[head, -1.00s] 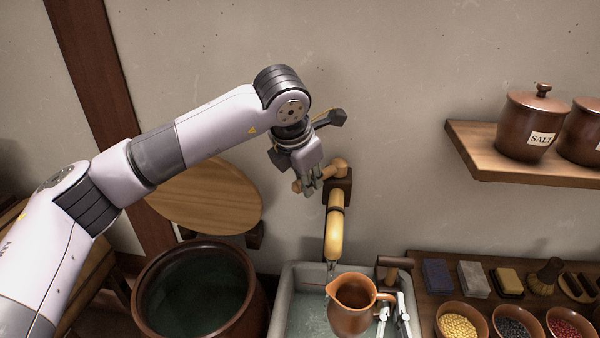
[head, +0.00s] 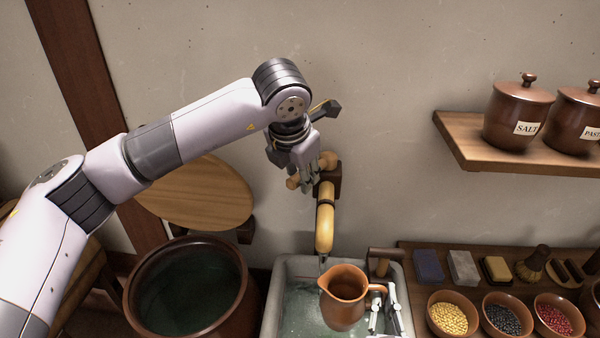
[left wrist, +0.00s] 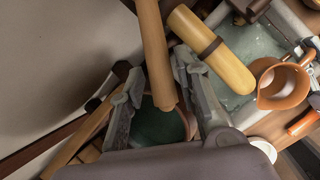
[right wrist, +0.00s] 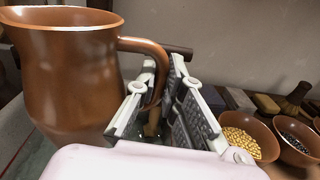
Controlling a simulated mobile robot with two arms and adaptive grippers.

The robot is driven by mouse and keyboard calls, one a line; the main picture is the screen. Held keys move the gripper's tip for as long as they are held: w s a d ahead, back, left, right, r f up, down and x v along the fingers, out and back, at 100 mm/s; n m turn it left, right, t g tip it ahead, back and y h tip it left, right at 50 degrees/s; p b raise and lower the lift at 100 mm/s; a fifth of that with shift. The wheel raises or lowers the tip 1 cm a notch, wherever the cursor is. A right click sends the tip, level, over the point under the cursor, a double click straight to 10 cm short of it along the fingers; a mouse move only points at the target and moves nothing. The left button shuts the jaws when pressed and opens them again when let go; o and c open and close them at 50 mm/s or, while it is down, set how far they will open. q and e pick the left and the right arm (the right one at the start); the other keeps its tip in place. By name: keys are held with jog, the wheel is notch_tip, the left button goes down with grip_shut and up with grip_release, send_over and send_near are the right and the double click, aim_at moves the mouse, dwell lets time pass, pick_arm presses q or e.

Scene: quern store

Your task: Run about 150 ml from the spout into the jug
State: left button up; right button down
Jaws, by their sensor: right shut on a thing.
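The bamboo spout (head: 325,228) comes from a dark wall block and points down over the grey basin. Its wooden lever (left wrist: 155,50) lies between the fingers of my left gripper (left wrist: 162,100). These fingers stand apart on both sides of the lever tip, with gaps showing. In the head view my left gripper (head: 308,182) partly hides the lever. The brown jug (head: 343,305) is upright over the basin, its mouth just below and right of the spout end. A short thin streak shows under the spout; I cannot tell if it is water. My right gripper (right wrist: 158,105) is shut on the jug's handle (right wrist: 152,48).
The basin (head: 273,315) holds water. A large brown vat (head: 130,300) with a round wooden lid (head: 200,195) behind it stands left. Right are bowls of beans (head: 453,318) and brushes on a wooden counter. A wall shelf (head: 465,150) with lidded jars is above.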

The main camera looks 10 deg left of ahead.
pick_arm(q)
jog(key=shift+o, duration=0.7)
jog(key=shift+f, duration=0.1)
jog(key=v, duration=1.2)
pick_arm(e)
jog(key=shift+r, duration=0.1)
jog(key=w+a, duration=0.1)
jog(key=w, duration=0.1)
jog(key=w+a, duration=0.3)
jog(key=w, duration=0.1)
jog(key=shift+w+a, duration=0.25)
jog(key=shift+a, duration=0.05)
jog(key=shift+s, duration=0.1)
